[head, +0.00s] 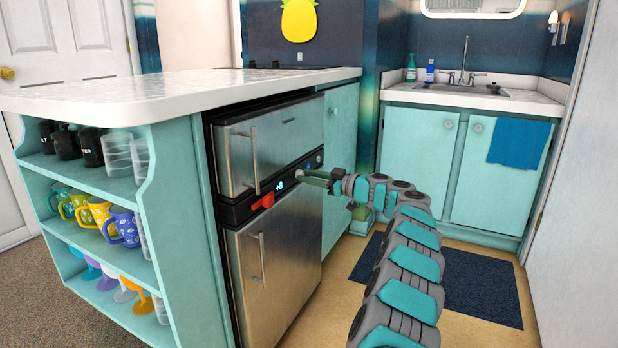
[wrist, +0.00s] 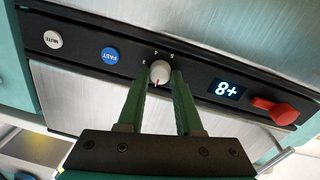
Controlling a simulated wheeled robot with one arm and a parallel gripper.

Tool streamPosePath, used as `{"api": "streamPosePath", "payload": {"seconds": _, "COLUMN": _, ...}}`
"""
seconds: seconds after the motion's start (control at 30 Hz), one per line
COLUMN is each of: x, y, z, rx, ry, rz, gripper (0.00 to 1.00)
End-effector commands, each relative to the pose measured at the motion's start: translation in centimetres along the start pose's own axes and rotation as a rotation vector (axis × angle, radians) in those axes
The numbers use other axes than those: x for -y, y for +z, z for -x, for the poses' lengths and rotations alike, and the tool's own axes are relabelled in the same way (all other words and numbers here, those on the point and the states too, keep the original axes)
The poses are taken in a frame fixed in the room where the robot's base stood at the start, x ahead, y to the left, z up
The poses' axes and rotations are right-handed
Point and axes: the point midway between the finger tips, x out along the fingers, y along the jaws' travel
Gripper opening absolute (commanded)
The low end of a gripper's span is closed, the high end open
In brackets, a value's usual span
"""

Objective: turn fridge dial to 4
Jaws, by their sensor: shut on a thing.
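The fridge (head: 280,235) is a two-door stainless unit under the counter, with a black control strip between its doors. The white fridge dial (wrist: 160,72) sits on that strip, with small marks around it that are too small to read surely. A red line on the dial points toward the bottom of the wrist view. My gripper (wrist: 160,76) has green fingers, one on each side of the dial, shut on it. In the head view my gripper (head: 302,174) reaches the strip from the right, and the dial is hard to make out there.
A lit display (wrist: 227,90) reads what looks like +8, upside down, beside a red lever (wrist: 275,110). A blue FAST button (wrist: 110,56) and a white MUTE button (wrist: 53,40) are on the strip's other side. Fridge handles (head: 254,163) stick out nearby.

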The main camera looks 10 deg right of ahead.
Motion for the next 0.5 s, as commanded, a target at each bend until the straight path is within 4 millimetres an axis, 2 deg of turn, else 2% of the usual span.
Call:
{"api": "streamPosePath", "payload": {"seconds": 0.03, "x": 0.02, "y": 0.0, "z": -0.01, "rx": 0.0, "ry": -0.001, "rz": 0.0, "gripper": 0.12}}
{"api": "streamPosePath", "payload": {"seconds": 0.17, "x": 0.03, "y": 0.01, "z": -0.01, "rx": 0.0, "ry": -0.001, "rz": 0.0, "gripper": 0.0}}
{"api": "streamPosePath", "payload": {"seconds": 0.5, "x": 0.04, "y": 0.03, "z": -0.01, "rx": 0.0, "ry": -0.001, "rz": -0.007, "gripper": 0.0}}
